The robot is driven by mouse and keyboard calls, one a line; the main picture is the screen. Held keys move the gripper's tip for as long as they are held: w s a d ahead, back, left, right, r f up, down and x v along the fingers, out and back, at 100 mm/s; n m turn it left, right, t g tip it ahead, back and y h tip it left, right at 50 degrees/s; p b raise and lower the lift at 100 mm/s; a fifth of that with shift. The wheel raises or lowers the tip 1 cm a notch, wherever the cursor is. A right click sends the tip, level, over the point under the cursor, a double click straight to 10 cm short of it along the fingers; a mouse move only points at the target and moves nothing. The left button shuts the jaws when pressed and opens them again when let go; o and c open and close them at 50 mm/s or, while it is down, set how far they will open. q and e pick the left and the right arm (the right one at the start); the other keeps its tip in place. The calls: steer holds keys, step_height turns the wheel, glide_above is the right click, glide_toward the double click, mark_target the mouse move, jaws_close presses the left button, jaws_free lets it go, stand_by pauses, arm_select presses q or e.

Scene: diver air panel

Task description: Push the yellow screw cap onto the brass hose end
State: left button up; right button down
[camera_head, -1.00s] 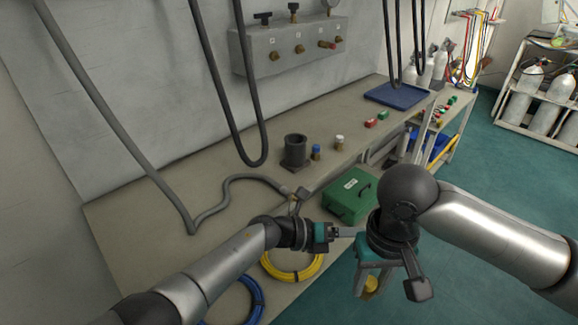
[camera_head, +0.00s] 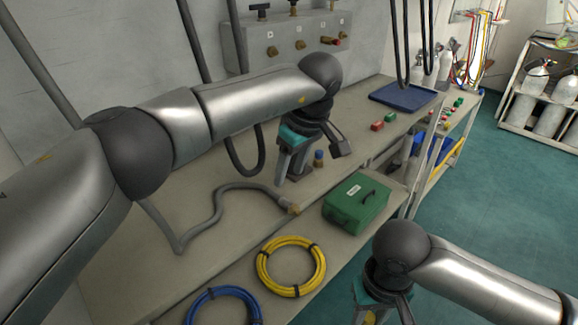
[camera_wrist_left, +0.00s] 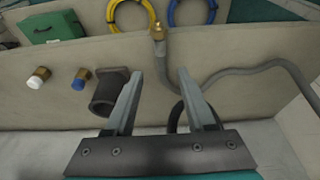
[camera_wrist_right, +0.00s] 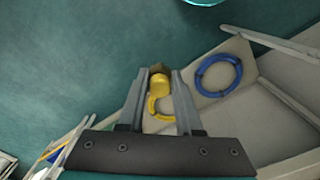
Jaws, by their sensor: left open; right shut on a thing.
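The yellow screw cap (camera_wrist_right: 160,86) is held between the fingers of my right gripper (camera_wrist_right: 159,80), which is shut on it. In the head view the cap (camera_head: 369,317) shows at the bottom edge, with the fingertips mostly cut off. The brass hose end (camera_head: 293,208) tips a grey hose lying on the bench, at its front edge. It also shows in the left wrist view (camera_wrist_left: 157,32), beyond the open fingers. My left gripper (camera_head: 288,178) is open and empty over the bench, behind and apart from the hose end. The cap and hose end are well apart.
A dark cup (camera_wrist_left: 108,92) stands close beside my left finger. Blue (camera_wrist_left: 81,79) and white (camera_wrist_left: 37,78) caps stand nearby. A green box (camera_head: 355,204), yellow coil (camera_head: 262,268) and blue coil (camera_head: 190,308) lie near the front. Open floor (camera_head: 490,215) is at right.

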arm_select(q)
steer(key=shift+w+a, duration=0.15)
arm_select(e)
steer(key=shift+f, duration=0.15)
arm_select(q)
steer(key=shift+f+b, duration=0.15)
steer(key=shift+b, duration=0.15)
arm_select(e)
steer(key=shift+f, duration=0.2)
arm_select(q)
steer(key=b, duration=0.3)
glide_above(279, 197)
steer(key=s+d, duration=0.1)
step_height(279, 197, down, 4)
steer(key=shift+s+d+f, duration=0.1)
steer(key=shift+s, duration=0.05)
steer(key=shift+b+x, duration=1.3)
steer(key=shift+x, duration=0.65)
arm_select(e)
steer(key=shift+f, duration=2.8)
steer(key=shift+r, duration=0.2)
arm_select(q)
steer(key=shift+c, duration=0.3)
jaws_close()
